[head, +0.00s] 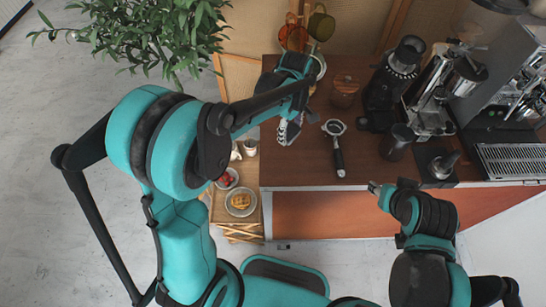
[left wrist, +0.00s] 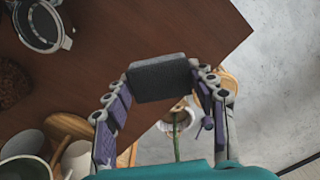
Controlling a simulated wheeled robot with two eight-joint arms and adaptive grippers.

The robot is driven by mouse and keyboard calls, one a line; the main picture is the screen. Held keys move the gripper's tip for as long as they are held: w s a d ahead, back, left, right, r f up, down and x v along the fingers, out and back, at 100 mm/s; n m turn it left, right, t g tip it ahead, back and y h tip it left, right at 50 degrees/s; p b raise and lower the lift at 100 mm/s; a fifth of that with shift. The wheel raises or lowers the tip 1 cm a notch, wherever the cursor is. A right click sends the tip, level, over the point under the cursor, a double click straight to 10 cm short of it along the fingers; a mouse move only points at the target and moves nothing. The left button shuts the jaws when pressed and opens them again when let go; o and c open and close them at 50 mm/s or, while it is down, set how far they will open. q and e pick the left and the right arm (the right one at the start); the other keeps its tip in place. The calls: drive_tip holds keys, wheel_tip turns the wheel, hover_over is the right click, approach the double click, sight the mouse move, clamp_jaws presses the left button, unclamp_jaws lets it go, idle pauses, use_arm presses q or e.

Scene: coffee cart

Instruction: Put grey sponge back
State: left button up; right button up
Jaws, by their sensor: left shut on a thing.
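The grey sponge (left wrist: 160,76) is a dark flat block in the left wrist view. My left gripper (left wrist: 160,90) is shut on it, with a purple-padded finger at each side. In the head view my left gripper (head: 290,128) is over the left edge of the brown counter (head: 300,170), and the sponge is too hidden there to make out. My right gripper (head: 376,188) is at the counter's front edge, small and dark, its fingers unclear.
A portafilter (head: 338,148) lies on the counter, right of my left gripper. A wooden-lidded jar (head: 344,92), grinder (head: 390,80) and espresso machine (head: 500,90) stand behind and right. A side shelf holds a waffle plate (head: 240,202) and a red-fruit bowl (head: 227,179).

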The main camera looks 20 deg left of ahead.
use_arm(q)
drive_tip(key=w+d+r+n+p, duration=0.1)
drive_tip(key=d+r+n, duration=0.25)
drive_tip(key=n, duration=0.25)
drive_tip(key=n+b, duration=0.2)
hover_over(275, 164)
wheel_tip(275, 164, down, 7)
drive_tip(key=shift+w+f, duration=0.1)
drive_tip(key=shift+f+b, duration=0.75)
drive_tip(key=shift+f, duration=1.25)
drive_tip(key=shift+f, duration=0.2)
drive_tip(key=o, duration=1.1)
drive_tip(key=shift+r, duration=0.1)
